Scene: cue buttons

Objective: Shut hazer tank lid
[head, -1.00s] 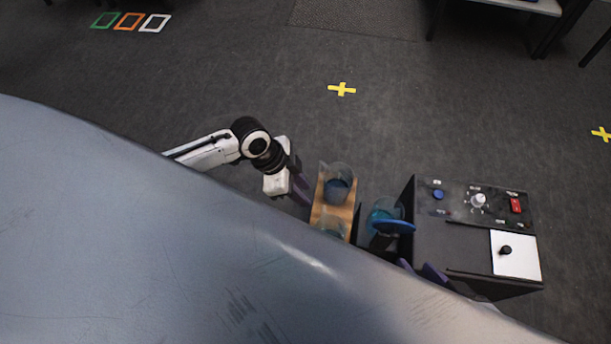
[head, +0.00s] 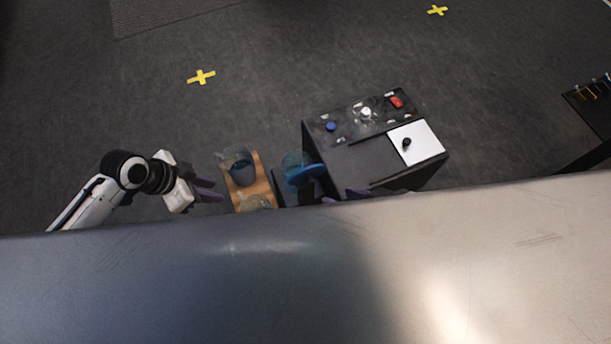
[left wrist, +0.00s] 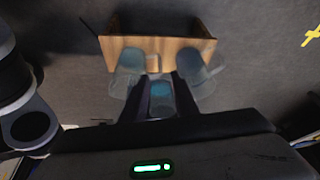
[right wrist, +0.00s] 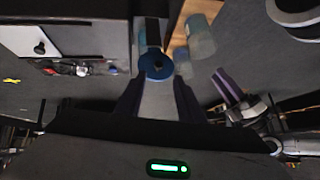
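The hazer is a black box (head: 360,163). A clear bluish tank (head: 293,161) stands at its left side. A round blue lid (head: 308,174) is at the tank's right edge, not seated over its mouth; it also shows in the right wrist view (right wrist: 157,66). My right gripper (right wrist: 158,88) is open with nothing between its fingers, just short of the lid in its wrist view. In the head view only its purple fingertips (head: 345,195) show. My left gripper (head: 209,190) is open, left of the wooden rack; its fingers also show in its wrist view (left wrist: 161,82).
The wooden rack (head: 262,185) holds clear cups (head: 237,165), left of the tank. The hazer's top has a blue button (head: 330,126), white knob (head: 365,112), red switch (head: 396,102) and white plate (head: 424,150). A grey surface hides the near area. Open floor lies beyond.

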